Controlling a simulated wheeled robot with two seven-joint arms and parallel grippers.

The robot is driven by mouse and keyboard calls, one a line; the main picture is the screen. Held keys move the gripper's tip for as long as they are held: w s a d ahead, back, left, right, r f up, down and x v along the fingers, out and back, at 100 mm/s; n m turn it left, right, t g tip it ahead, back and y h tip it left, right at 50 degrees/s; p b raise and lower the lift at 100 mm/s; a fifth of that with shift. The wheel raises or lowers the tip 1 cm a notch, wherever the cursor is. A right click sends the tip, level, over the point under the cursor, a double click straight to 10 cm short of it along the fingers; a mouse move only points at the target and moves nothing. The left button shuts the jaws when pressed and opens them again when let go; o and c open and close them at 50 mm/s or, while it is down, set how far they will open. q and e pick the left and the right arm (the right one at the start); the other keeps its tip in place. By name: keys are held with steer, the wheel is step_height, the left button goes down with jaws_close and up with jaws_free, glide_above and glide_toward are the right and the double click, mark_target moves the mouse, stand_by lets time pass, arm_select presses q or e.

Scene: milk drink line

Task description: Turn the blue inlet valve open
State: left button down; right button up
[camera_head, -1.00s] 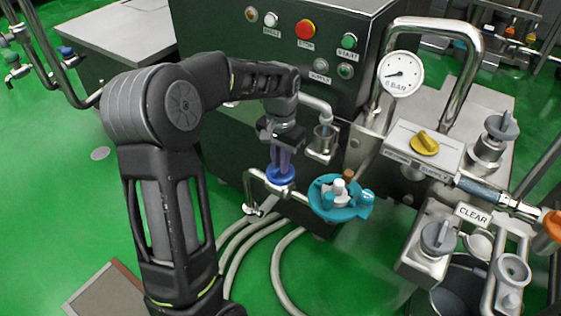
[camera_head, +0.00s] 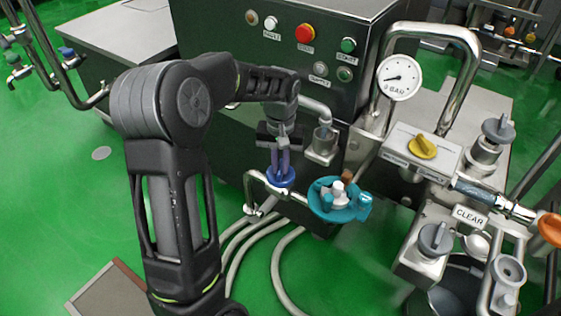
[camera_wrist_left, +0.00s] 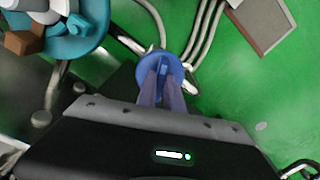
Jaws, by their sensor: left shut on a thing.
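The blue inlet valve (camera_head: 282,178) is a round blue knob on a bent steel pipe, left of the middle in the head view. It also shows in the left wrist view (camera_wrist_left: 163,62), with a raised grip bar across it. My left gripper (camera_head: 281,168) comes down from above and is shut on the valve's grip. In the left wrist view both fingers (camera_wrist_left: 162,84) reach the knob, one on each side of the bar. The fingers hide part of the knob. My right gripper is not in view.
A teal tray (camera_head: 357,213) with small parts stands close to the right of the valve. A dark control cabinet (camera_head: 226,150) rises behind it. A pressure gauge (camera_head: 400,77) and a yellow knob (camera_head: 422,146) are further right. Pale hoses (camera_head: 280,262) run along the green floor below.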

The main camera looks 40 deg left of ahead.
arm_select(q)
steer(key=n+p, duration=0.2)
steer(key=n, duration=0.4)
steer(key=shift+r, duration=0.15)
steer(key=n+p, duration=0.2)
steer(key=n, duration=0.2)
steer(key=shift+n, duration=0.4)
steer(key=shift+n+p, duration=0.55)
steer(key=shift+n, duration=0.45)
steer(key=c, duration=1.5)
jaws_free()
steer(key=shift+o, duration=0.2)
